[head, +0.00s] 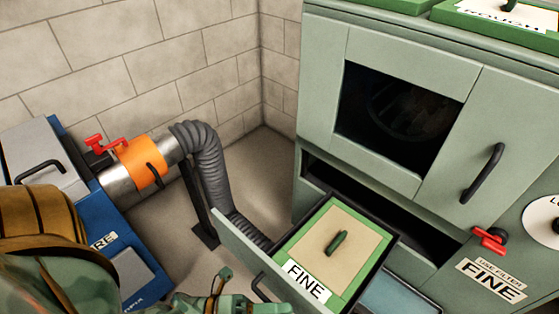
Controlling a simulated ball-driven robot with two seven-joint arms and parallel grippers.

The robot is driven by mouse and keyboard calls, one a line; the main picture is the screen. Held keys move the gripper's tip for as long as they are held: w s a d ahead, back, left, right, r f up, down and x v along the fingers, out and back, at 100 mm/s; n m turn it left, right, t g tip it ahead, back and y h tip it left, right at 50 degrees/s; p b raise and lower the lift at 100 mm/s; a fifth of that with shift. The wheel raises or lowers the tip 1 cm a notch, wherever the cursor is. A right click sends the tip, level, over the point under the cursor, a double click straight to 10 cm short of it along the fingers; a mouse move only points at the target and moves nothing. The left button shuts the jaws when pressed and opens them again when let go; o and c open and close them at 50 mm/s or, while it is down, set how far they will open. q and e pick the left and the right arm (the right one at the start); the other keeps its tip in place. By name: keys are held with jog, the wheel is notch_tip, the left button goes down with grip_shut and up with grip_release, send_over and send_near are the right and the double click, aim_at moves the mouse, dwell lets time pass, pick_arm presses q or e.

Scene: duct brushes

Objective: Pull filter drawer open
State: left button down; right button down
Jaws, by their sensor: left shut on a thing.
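The filter drawer (244,251) stands pulled out from the lower part of the green cabinet (318,60). A green-framed fine filter (307,240) with a tan face, a dark green grip and a FINE label lies in it. The drawer's black handle (259,288) is on its front, at the bottom of the view. My left gripper (246,297) is at this handle, shut on it, with its lower part cut off by the picture edge. My right gripper is not in view.
A grey ribbed hose (207,165) runs from an orange-collared pipe (140,164) down behind the drawer. A blue unit (127,256) stands at left. The cabinet has a windowed door, a red knob (489,239) and a USE FILTER FINE label (491,281).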

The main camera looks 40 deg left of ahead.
pick_arm(q)
jog(key=c, duration=1.8)
grip_release()
jog(key=shift+o, duration=0.2)
jog(key=shift+a, duration=0.1)
jog(key=p+v, duration=0.1)
jog(key=v, duration=1.5)
jog(key=shift+s+a, duration=0.1)
